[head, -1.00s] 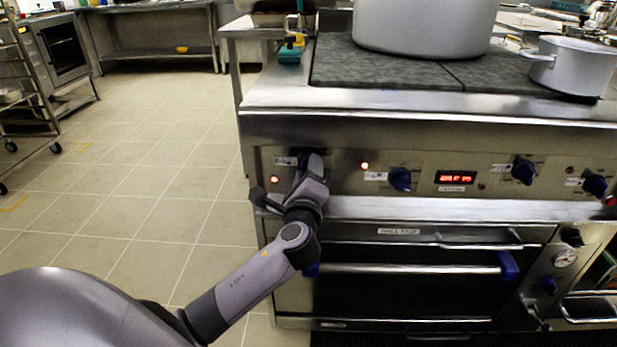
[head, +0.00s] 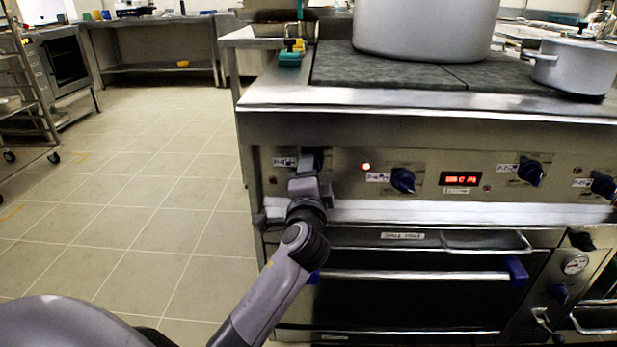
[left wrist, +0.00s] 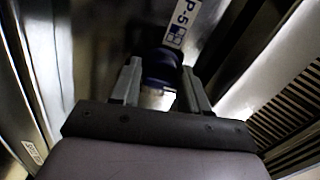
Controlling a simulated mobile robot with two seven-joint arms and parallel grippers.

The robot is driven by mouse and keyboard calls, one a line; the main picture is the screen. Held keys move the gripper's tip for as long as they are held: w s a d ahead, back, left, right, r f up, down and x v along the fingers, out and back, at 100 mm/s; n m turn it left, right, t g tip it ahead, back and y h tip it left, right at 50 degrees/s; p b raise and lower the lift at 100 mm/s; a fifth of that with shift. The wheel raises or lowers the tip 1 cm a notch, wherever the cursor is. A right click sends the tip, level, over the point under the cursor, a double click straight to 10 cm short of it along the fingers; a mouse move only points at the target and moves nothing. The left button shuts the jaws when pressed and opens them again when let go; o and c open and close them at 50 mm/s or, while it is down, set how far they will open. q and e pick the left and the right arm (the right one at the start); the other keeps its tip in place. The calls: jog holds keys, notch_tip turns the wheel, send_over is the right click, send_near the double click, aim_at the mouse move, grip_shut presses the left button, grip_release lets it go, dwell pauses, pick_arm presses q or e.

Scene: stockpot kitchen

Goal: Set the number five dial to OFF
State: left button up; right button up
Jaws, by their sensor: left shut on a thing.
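The number five dial (left wrist: 160,66) is a dark blue knob beside a white label reading P-5 (left wrist: 179,24) in the left wrist view. My left gripper (left wrist: 160,82) is shut on it, one finger on each side. In the head view my left gripper (head: 310,162) is at the left end of the stove's front panel and hides most of this dial. The small lamp (head: 273,180) left of the gripper looks dark. Where the dial's pointer stands is not readable. My right gripper is not in view.
Other blue dials (head: 403,180) and a red display (head: 461,179) sit along the panel to the right. A steel rail (head: 450,211) and oven handle (head: 420,276) lie below. A large pot (head: 425,25) and a smaller pot (head: 575,68) stand on top. Floor at left is clear.

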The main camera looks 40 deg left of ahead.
pick_arm(q)
jog(key=shift+f, duration=0.25)
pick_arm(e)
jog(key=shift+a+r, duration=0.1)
pick_arm(q)
jog(key=o, duration=0.9)
jog(key=shift+o, duration=0.6)
jog(key=shift+r, duration=0.1)
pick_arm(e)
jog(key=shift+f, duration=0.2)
pick_arm(q)
jog(key=p+v, duration=0.1)
jog(key=v, duration=0.6)
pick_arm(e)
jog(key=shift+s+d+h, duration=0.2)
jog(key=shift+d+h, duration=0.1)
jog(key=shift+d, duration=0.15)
